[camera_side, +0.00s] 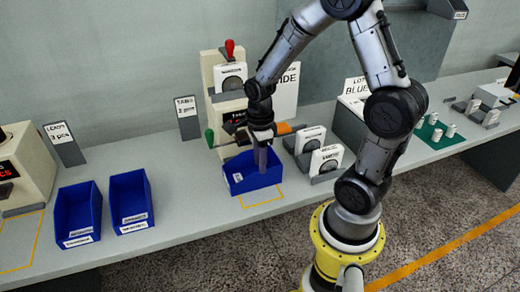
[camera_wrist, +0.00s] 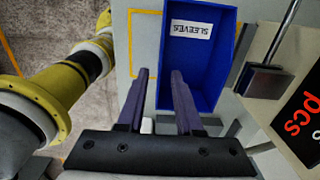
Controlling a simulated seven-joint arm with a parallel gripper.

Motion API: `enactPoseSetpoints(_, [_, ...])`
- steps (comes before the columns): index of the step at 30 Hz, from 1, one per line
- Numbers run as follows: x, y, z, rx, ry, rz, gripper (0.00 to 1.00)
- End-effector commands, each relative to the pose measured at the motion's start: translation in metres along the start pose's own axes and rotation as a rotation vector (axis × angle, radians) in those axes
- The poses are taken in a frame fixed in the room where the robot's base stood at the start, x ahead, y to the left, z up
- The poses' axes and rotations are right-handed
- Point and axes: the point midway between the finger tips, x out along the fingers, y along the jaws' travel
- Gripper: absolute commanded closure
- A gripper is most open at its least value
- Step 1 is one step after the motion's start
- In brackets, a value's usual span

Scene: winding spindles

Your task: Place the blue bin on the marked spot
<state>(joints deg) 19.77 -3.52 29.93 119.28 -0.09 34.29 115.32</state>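The blue bin (camera_side: 254,181) stands on the bench below my gripper, with a white label on its left end. The marked spot, a yellow outline (camera_side: 262,204), shows along the bin's front and right side, so the bin lies partly off it. In the wrist view the bin (camera_wrist: 206,70) has a label reading SLEEVES, and the yellow outline (camera_wrist: 130,40) runs to its left. My gripper (camera_wrist: 160,73) is open, its fingers apart, one either side of the bin's left wall edge in that view. Whether a finger touches the wall, I cannot tell. It also shows in the side view (camera_side: 262,165).
Two other blue bins (camera_side: 78,215) (camera_side: 130,201) stand to the left on the bench. A station with a red-topped lever (camera_side: 230,48) rises behind my gripper. White labelled blocks (camera_side: 325,160) stand close on the right. The bench between the bins is clear.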

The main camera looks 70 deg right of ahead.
Motion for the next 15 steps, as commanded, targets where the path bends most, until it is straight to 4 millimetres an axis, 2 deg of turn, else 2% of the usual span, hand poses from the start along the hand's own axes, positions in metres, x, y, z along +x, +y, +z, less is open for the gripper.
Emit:
enactPoseSetpoints(1, [-0.011,-0.002,0.001,0.000,-0.003,-0.006,0.65])
enactPoseSetpoints(4, [-0.026,-0.001,0.000,0.000,-0.002,-0.004,0.65])
enactPoseSetpoints(11, [-0.046,0.000,0.001,-0.013,-0.002,-0.004,0.65])
enactPoseSetpoints(15, [-0.064,0.008,0.005,-0.171,-0.015,-0.038,0.65])
